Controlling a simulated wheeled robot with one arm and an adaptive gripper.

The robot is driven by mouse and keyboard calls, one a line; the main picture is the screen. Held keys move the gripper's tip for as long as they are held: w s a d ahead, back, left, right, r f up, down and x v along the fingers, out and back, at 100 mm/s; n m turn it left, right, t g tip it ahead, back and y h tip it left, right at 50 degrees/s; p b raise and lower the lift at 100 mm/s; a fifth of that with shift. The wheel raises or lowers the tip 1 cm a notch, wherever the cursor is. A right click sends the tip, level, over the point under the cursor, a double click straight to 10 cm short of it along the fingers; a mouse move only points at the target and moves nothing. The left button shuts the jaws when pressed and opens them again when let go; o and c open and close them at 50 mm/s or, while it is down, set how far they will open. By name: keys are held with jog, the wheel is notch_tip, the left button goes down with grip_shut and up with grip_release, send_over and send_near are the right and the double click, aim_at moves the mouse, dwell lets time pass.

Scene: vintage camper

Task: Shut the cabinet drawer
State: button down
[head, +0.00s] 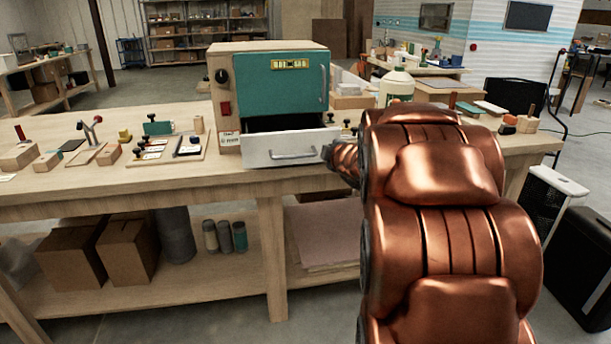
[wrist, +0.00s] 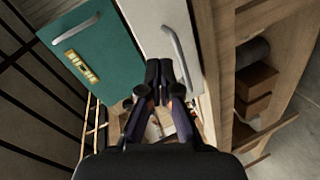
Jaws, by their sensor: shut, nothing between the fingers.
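The drawer has a silver handle (head: 293,155). In the wrist view the drawer front (wrist: 157,22) and its handle (wrist: 180,55) show beyond my fingers. My gripper (wrist: 165,70) is shut and empty, close to the drawer front's right end as the head view shows it. My copper arm hides part of the bench there; I cannot tell whether the fingers touch the drawer.
The workbench (head: 60,200) holds wooden blocks and a tray of small items (head: 165,152) left of the cabinet. A white bottle (head: 397,85) stands behind my arm. Boxes (head: 130,247) sit on the lower shelf. The floor in front is partly clear.

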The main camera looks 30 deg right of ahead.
jog(key=s+f+n+t+y+b, duration=0.45)
jog(key=f+n+y+b, duration=0.35)
jog(key=n+y, duration=0.55)
send_near(295, 157)
jog(key=w+a, duration=0.4)
jog(key=shift+w+d+r+n+h, duration=0.3)
jog(key=shift+w+d+r, duration=0.25)
jog(key=shift+w, duration=0.25)
jog(key=shift+d, duration=0.1)
